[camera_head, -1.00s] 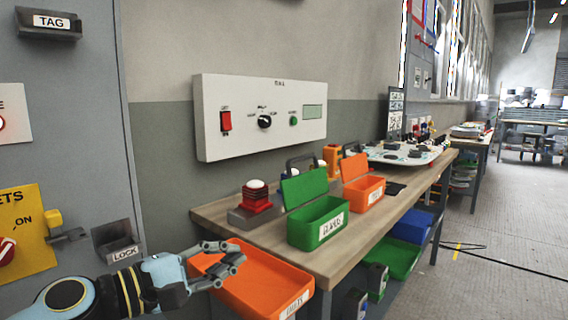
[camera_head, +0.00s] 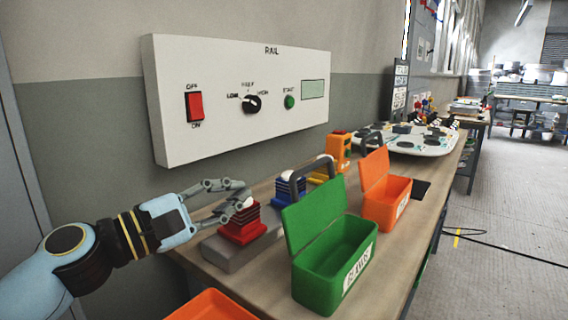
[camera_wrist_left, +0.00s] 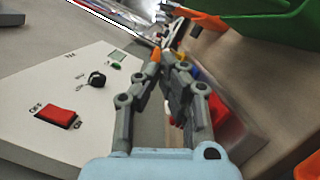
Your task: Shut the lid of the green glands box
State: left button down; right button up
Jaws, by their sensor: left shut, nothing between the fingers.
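The green glands box (camera_head: 336,264) stands on the bench with its front label partly readable. Its lid (camera_head: 315,214) is open, standing up and tilted back at the rear left side. My left gripper (camera_head: 248,194) is shut and empty. In the head view it overlaps the top of the red block with a white ball, to the left of the green box. Whether it touches the block I cannot tell. In the left wrist view the gripper's fingers (camera_wrist_left: 167,66) show, with green of the box (camera_wrist_left: 275,22) at the top right. My right gripper is not in view.
The red block (camera_head: 243,224) sits on a grey base beside the green box. Behind the box are a blue block (camera_head: 288,191) and an open orange box (camera_head: 386,203). A white RAIL panel (camera_head: 240,95) hangs on the wall. Another orange bin (camera_head: 212,306) is at the bottom.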

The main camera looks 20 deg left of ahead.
aim_at(317, 195)
pick_arm(q)
jog(key=w+d+r+p, duration=0.2)
jog(key=w+d+p, duration=0.1)
jog(key=d, duration=0.4)
jog(key=shift+w+d+r+p, duration=0.25)
jog(key=shift+w+d+p, duration=0.05)
jog(key=shift+w, duration=0.6)
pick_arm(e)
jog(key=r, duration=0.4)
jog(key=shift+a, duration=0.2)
pick_arm(q)
jog(key=shift+d, duration=0.1)
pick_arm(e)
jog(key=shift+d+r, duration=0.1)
pick_arm(q)
jog(key=shift+s+d+r+m, duration=0.15)
jog(key=shift+d+m, duration=0.05)
jog(key=shift+m, duration=0.3)
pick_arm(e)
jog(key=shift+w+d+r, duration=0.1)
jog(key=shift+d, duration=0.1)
